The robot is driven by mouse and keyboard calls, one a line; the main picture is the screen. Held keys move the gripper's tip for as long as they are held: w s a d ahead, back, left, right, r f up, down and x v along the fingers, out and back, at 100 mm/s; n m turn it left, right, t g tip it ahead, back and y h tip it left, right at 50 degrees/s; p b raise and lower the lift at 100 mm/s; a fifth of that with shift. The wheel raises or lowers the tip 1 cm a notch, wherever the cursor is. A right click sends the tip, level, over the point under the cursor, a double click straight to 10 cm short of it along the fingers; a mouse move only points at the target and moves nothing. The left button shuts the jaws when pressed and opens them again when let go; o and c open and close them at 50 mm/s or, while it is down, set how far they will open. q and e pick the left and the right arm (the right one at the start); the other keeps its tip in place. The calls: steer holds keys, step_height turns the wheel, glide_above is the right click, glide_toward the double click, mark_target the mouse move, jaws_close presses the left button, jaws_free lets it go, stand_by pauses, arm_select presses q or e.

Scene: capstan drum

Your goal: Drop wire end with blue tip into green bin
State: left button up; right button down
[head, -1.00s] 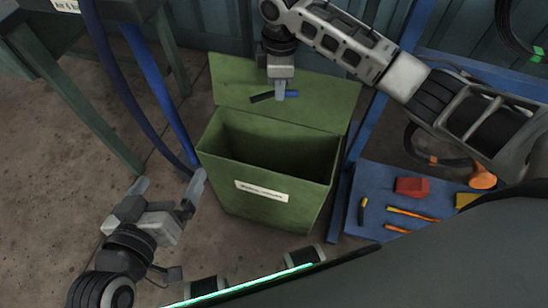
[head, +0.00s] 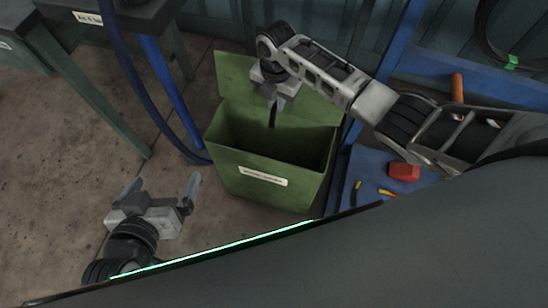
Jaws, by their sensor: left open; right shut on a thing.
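The green bin (head: 240,178) stands on the floor in the middle of the head view, with its lid (head: 232,78) raised at the back and a white label on its front. My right gripper (head: 273,98) is above the bin's opening, pointing down. It is shut on a short dark wire end (head: 272,117), which hangs downward over the opening. The blue tip cannot be made out now. My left gripper (head: 158,189) is open and empty, low and to the left of the bin, apart from it.
A blue board (head: 362,172) with a red block (head: 403,171) and tools lies right of the bin. A blue post and a dark blue cable (head: 135,80) stand left of it, beside a table (head: 70,75). Bare floor (head: 60,200) is at left.

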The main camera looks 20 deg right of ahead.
steer(key=shift+f+b, duration=0.9)
steer(key=shift+f, duration=0.35)
arm_select(q)
steer(key=shift+f, duration=0.5)
arm_select(e)
steer(key=c, duration=1.3)
jaws_free()
steer(key=shift+c, duration=0.2)
arm_select(q)
steer(key=shift+d, duration=0.1)
arm_select(e)
steer(key=shift+r, duration=0.1)
steer(key=shift+r, duration=0.35)
arm_select(q)
steer(key=r+p, duration=0.1)
steer(key=p, duration=0.2)
steer(key=shift+r+p, duration=0.25)
steer(key=shift+p, duration=0.15)
arm_select(e)
step_height(320, 180, up, 15)
